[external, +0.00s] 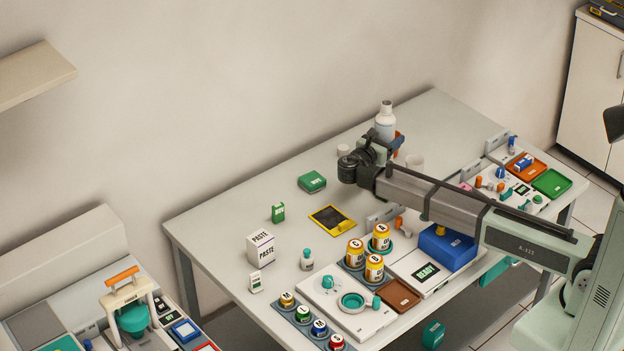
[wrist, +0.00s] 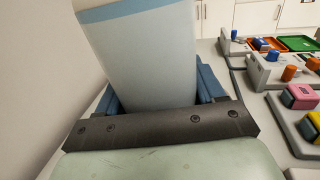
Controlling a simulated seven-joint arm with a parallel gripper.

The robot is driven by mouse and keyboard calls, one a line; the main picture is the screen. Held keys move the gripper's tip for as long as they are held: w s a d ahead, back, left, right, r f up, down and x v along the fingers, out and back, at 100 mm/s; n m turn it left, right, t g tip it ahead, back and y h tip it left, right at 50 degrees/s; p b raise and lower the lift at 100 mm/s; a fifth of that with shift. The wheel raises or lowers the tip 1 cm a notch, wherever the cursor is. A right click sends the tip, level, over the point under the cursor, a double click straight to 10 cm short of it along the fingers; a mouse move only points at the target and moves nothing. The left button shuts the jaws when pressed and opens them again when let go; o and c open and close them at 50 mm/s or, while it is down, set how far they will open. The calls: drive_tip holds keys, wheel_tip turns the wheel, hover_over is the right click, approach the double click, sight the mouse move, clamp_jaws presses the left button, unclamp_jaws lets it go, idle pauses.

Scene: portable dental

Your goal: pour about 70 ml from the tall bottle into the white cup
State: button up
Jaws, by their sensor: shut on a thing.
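The tall white bottle (external: 385,122) stands upright at the back of the table, its grey neck at the top. My gripper (external: 393,142) is shut on the bottle's lower part, which is partly hidden by the gripper. In the wrist view the bottle (wrist: 145,55) fills the middle, pale with a blue band, between my blue fingers. The cup does not show in the wrist view. I cannot tell whether the bottle touches the table.
A small white round thing (external: 343,150) stands left of my wrist. A green box (external: 312,182) and a yellow-framed black pad (external: 332,219) lie further left. Trays, orange (external: 526,167) and green (external: 552,183), with small parts are at right. My arm crosses above the blue box (external: 447,248).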

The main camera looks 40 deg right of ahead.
drive_tip(key=shift+f, duration=0.15)
